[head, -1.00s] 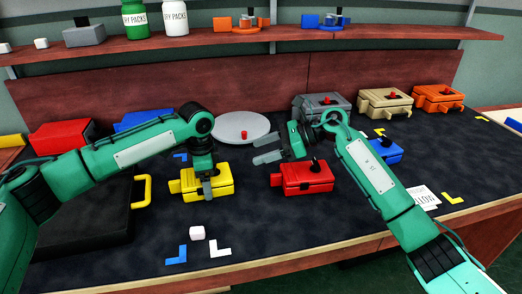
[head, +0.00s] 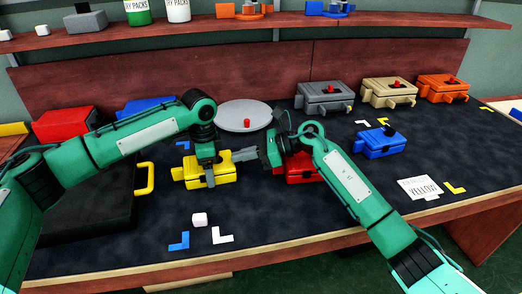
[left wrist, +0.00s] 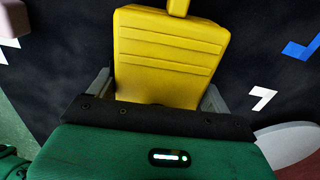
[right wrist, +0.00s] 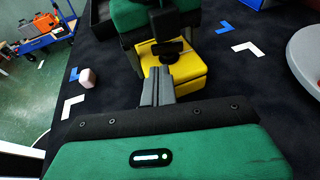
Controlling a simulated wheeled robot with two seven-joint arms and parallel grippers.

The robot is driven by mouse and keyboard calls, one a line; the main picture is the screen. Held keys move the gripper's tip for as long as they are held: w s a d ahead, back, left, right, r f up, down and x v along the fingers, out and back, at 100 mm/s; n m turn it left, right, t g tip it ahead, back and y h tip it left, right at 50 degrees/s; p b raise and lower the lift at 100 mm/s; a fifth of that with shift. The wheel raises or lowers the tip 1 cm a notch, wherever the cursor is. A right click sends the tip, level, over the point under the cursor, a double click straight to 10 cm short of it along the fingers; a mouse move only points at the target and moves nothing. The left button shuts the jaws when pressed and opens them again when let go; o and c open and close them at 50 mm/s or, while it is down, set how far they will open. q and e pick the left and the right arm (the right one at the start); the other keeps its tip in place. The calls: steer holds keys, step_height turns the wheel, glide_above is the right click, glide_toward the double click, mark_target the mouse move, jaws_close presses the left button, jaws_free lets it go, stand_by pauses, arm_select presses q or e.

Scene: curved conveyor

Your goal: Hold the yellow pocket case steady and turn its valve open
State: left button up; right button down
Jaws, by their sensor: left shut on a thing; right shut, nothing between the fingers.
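The yellow pocket case (head: 222,171) lies on the dark mat at the middle left. My left gripper (head: 209,182) comes down over it and is shut on its body. In the left wrist view the yellow case (left wrist: 170,50) sits between the two grey fingers. My right gripper (head: 240,155) is shut and empty, its fingers pointing left at the upper right side of the yellow case. In the right wrist view its closed fingertips (right wrist: 157,78) overlap the case (right wrist: 190,75); contact cannot be told. A dark piece shows above them, but I cannot tell whether it is the valve.
A red case (head: 299,172) sits under my right arm. A blue case (head: 382,145), a paper label (head: 420,188) and grey (head: 325,97), tan (head: 388,92) and orange (head: 440,88) cases lie to the right. A grey disc (head: 240,117) is behind. Front mat is mostly clear.

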mark_target(226, 167)
steer(key=shift+s+a, duration=0.1)
steer(key=shift+a, duration=1.5)
steer(key=shift+s+a+m+t, duration=0.1)
steer(key=shift+s+m+t, duration=0.15)
steer(key=shift+m+t, duration=0.5)
steer(key=shift+s+m+t, duration=0.2)
steer(key=shift+m+t, duration=0.35)
steer(key=shift+t, duration=0.3)
steer(key=shift+s+a+r+t, duration=0.1)
steer(key=shift+s+a+t, duration=0.1)
steer(key=shift+s+t, duration=0.1)
steer(key=shift+s+a, duration=0.25)
steer(key=shift+s, duration=0.05)
stand_by(0.7)
steer(key=shift+w, duration=0.15)
stand_by(0.3)
